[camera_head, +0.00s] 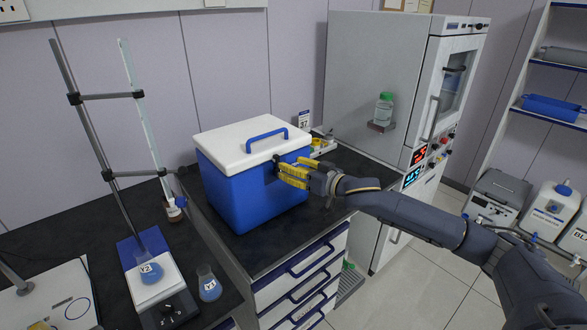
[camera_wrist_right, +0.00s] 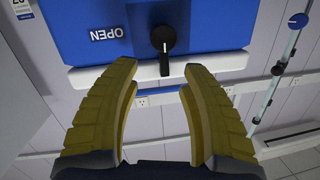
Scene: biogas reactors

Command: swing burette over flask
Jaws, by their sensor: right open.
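The burette (camera_head: 143,110), a thin clear tube with a blue stopcock, hangs slightly tilted in two clamps on a grey stand rod (camera_head: 93,140). The flask with blue liquid (camera_head: 150,272) stands on the white plate at the stand's foot. A second blue flask (camera_head: 209,286) stands to its right. The burette also shows at the right of the right wrist view (camera_wrist_right: 284,65). My right gripper (camera_head: 283,172) is open and empty at the cooler's right side, far from the burette. My left gripper is out of view.
The blue cooler (camera_head: 229,196) with white lid stands on the dark counter between the burette and my right arm. Its black latch (camera_wrist_right: 163,40) lies just ahead of my right fingertips. A grey oven cabinet (camera_head: 380,75) stands behind right.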

